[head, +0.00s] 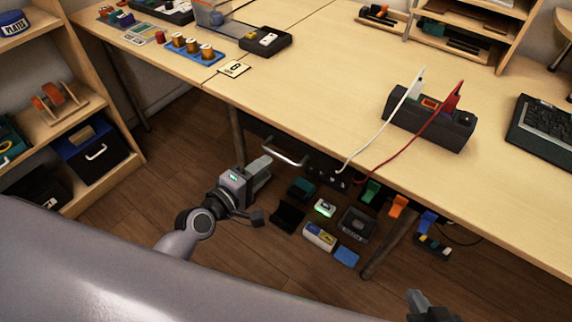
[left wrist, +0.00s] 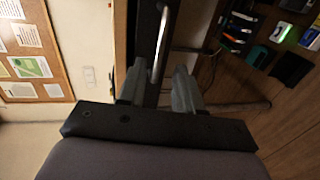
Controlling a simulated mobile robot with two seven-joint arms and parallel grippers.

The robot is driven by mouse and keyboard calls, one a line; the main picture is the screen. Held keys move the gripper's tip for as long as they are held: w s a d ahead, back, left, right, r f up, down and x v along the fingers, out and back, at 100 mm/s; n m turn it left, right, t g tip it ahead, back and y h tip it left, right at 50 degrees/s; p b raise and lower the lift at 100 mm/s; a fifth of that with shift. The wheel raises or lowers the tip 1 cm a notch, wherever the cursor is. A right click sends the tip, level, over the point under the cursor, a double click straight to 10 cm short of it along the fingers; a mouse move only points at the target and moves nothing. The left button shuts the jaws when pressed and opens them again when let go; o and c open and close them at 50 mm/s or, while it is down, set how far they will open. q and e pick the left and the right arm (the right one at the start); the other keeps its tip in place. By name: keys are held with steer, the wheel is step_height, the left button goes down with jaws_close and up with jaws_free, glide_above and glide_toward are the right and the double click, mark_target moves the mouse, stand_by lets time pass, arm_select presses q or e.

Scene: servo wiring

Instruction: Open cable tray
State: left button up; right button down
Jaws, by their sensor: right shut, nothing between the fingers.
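The cable tray (head: 322,170) is a dark unit under the front edge of the desk. A bright metal bar handle (head: 285,152) sticks out at its left end. My left gripper (head: 267,168) is just left of and below the handle, fingers apart. In the left wrist view, the handle (left wrist: 159,48) lies in line with the gap between the open fingers (left wrist: 158,85), in front of a dark panel. I cannot tell whether the fingers touch it. My right gripper (head: 430,305) is shut and empty at the bottom right, partly cut off by the frame.
The wooden desk (head: 320,75) overhangs the tray. A dark power strip (head: 430,120) with a white and a red cable stands on it; the cables hang over the edge. Several small items show below the desk edge. Shelves (head: 70,125) stand at left.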

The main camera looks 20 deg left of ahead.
mark_target(280, 156)
arm_select(q)
steer(key=shift+b+x, duration=0.6)
steer(key=shift+x, duration=3.05)
jaws_close()
